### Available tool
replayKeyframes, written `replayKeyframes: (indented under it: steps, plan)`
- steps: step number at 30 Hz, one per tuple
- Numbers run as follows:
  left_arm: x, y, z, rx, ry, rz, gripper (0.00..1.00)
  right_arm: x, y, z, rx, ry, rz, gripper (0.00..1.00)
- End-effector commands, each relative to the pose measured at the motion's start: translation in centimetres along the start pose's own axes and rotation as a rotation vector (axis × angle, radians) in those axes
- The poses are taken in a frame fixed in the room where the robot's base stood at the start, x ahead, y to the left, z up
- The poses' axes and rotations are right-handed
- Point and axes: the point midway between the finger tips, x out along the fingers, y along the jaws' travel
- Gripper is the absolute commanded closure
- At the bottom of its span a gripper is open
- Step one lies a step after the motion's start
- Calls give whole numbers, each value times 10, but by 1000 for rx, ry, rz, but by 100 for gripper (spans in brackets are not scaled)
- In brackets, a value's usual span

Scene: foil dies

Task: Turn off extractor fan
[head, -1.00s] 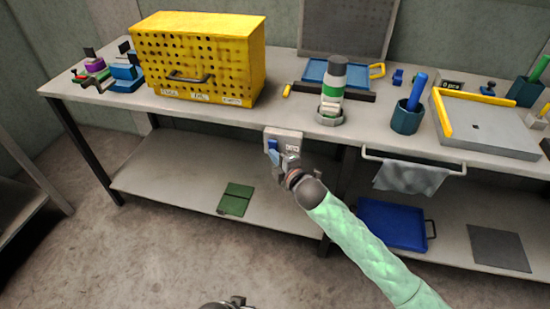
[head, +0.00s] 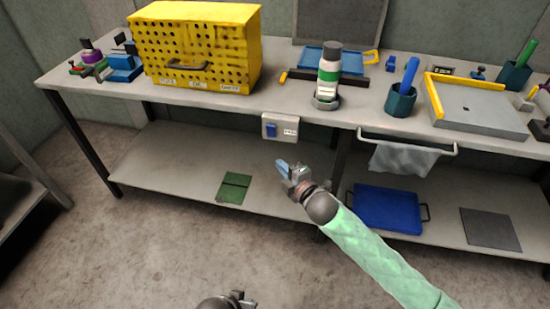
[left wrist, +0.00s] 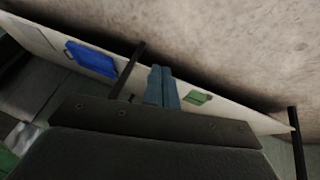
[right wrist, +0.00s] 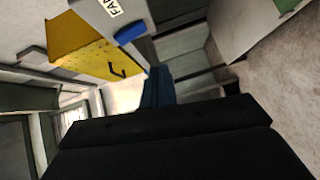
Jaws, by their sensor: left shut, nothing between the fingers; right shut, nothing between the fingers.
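The fan switch box (head: 292,120) is a pale grey box on the front edge of the workbench, with a blue rocker (head: 271,130) and a small label. In the right wrist view the box (right wrist: 97,14) shows close up with its blue rocker (right wrist: 130,35) and part of a label. I cannot tell which way the rocker is tipped. My right gripper (head: 281,165) is shut and empty, below and in front of the box, apart from it. My left gripper (head: 246,299) is shut and empty, low at the bottom edge of the head view, far from the switch.
A yellow perforated cabinet (head: 220,60) stands on the bench above left of the switch. A bottle (head: 328,72) stands in a holder to the right. A grey cloth (head: 404,157) hangs from a rail. The lower shelf holds a blue tray (head: 388,208) and green plates (head: 234,187).

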Motion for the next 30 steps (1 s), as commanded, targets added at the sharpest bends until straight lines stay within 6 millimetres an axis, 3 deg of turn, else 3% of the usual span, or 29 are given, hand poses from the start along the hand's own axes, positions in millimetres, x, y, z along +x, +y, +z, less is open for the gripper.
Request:
replayKeyframes:
  steps: [3,9,30]
  plan:
    - [10,-2,4,-1,8,-1,100,-16,-5,1,-1,-1,0,100]
    - [18,-3,8,-2,14,-1,100,-28,-7,1,-1,0,0,100]
    - [18,-4,6,-1,18,-2,100,-29,-7,1,30,-1,-1,100]
